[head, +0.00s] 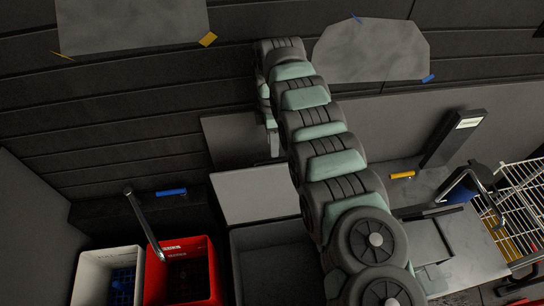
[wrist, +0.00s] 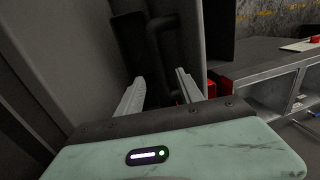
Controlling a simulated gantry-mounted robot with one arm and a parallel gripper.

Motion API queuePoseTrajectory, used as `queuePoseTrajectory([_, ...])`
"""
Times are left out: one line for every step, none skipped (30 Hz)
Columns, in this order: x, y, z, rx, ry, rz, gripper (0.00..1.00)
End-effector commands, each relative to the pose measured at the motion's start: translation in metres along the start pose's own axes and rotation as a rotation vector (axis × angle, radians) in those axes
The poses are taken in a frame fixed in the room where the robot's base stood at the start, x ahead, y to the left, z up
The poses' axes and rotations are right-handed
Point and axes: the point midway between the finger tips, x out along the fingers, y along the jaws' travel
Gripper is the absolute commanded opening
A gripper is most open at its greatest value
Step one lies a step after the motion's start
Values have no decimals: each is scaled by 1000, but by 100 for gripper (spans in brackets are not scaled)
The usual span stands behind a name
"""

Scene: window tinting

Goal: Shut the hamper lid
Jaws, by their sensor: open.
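What looks like the hamper is a grey, open-topped box (head: 246,268) at the lower middle of the head view, partly hidden by my arm. A lighter grey panel (head: 250,196), apparently its lid, stands raised along the box's far edge. My gripper (head: 274,146) is mostly hidden by my arm in the head view, beyond the panel's upper edge. In the wrist view my gripper (wrist: 160,80) has its two pale fingers well apart with nothing held between them. Dark surfaces lie beyond the fingers; I cannot tell whether any finger touches the panel.
A white crate (head: 92,268) and a red crate (head: 202,250) stand left of the box. A metal tube (head: 143,222) rises beside them. A darker panel (head: 228,141) is behind the lid. On the right are a bench (head: 480,262) and a wire rack (head: 522,190).

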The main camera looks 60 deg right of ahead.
Motion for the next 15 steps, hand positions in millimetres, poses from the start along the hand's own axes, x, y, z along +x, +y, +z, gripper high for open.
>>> queuePoseTrajectory([14, 0, 1, 2, 1, -4, 44])
queuePoseTrajectory([21, 1, 1, 2, 1, -3, 44])
queuePoseTrajectory([29, 2, 2, 3, 1, -2, 44])
queuePoseTrajectory([35, 3, 2, 3, 1, -1, 44])
queuePoseTrajectory([40, 4, 2, 4, 1, 0, 44])
queuePoseTrajectory([47, 5, 3, 4, 1, 0, 44])
queuePoseTrajectory([51, 6, 3, 4, 1, 1, 44])
queuePoseTrajectory([54, 6, 3, 5, 1, 1, 44])
queuePoseTrajectory([58, 6, 3, 5, 1, 1, 44])
queuePoseTrajectory([60, 6, 4, 5, 1, 1, 44])
queuePoseTrajectory([62, 7, 4, 5, 1, 1, 44])
queuePoseTrajectory([63, 7, 4, 6, 1, 1, 44])
queuePoseTrajectory([63, 7, 4, 6, 1, 1, 44])
queuePoseTrajectory([63, 7, 4, 6, 1, 1, 44])
queuePoseTrajectory([63, 7, 4, 6, 1, 1, 44])
